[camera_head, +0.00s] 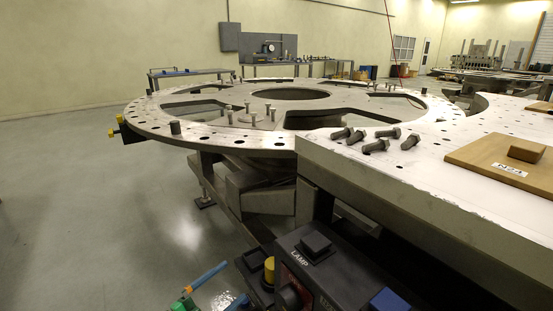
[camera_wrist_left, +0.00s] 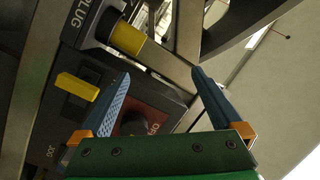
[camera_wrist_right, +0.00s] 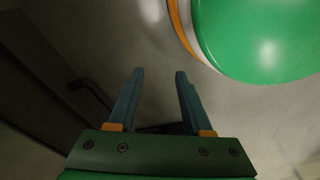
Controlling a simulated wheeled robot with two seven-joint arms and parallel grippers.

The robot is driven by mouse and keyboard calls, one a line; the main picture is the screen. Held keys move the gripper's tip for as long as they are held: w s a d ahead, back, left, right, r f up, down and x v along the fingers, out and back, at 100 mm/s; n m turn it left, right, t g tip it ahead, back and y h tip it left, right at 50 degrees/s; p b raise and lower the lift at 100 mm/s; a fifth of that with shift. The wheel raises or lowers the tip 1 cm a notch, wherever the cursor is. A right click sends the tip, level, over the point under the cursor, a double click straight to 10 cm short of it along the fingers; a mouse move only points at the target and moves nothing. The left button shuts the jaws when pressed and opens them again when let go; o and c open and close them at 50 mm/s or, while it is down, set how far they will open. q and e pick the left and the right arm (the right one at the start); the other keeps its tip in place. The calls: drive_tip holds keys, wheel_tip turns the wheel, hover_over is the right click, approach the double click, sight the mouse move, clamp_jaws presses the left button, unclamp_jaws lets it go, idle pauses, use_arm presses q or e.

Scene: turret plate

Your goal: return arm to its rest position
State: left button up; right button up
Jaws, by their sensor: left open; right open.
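My left gripper (camera_head: 222,290) shows at the bottom of the head view, low beside the dark control box (camera_head: 318,262). In the left wrist view its two blue fingers (camera_wrist_left: 160,75) are spread apart with nothing between them. The box's face lies beyond them, with a yellow plug (camera_wrist_left: 127,38), a yellow lever (camera_wrist_left: 77,86) and a dark knob (camera_wrist_left: 134,121) on a reddish plate. My right gripper is outside the head view. In the right wrist view its fingers (camera_wrist_right: 159,72) are apart and empty, over a plain grey surface.
The large turret plate (camera_head: 215,140) with upright pins stands behind the box. Several loose bolts (camera_head: 375,146) lie on the white table (camera_head: 340,160), near a wooden board (camera_head: 470,155) marked N24. Open floor (camera_head: 90,200) lies to the left.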

use_arm(q)
drive_tip(key=s+a+f+n+g+y+p, duration=0.35)
drive_tip(key=s+f+n+y+p, duration=0.2)
drive_tip(key=s, duration=0.45)
drive_tip(key=s+a+f+n+g+y+p, duration=0.3)
drive_tip(key=s+a+f+n+y+p, duration=0.25)
drive_tip(key=s, duration=0.45)
drive_tip(key=s+d+f+n+g+p, duration=0.1)
drive_tip(key=s+n+g+p, duration=0.1)
drive_tip(key=s, duration=0.9)
drive_tip(key=s+d+f+n+g+p, duration=0.2)
drive_tip(key=s+g+p, duration=0.1)
drive_tip(key=s, duration=0.8)
drive_tip(key=shift+n+g+y+p, duration=0.3)
drive_tip(key=shift+n+g, duration=0.1)
drive_tip(key=shift+g, duration=0.35)
use_arm(e)
drive_tip(key=s+r, duration=0.3)
drive_tip(key=r, duration=0.7)
drive_tip(key=s+d+r, duration=0.1)
drive_tip(key=s+r, duration=0.2)
drive_tip(key=r, duration=0.6)
drive_tip(key=shift+s+r+g, duration=0.35)
drive_tip(key=shift+r+g, duration=0.05)
use_arm(q)
drive_tip(key=shift+w, duration=0.15)
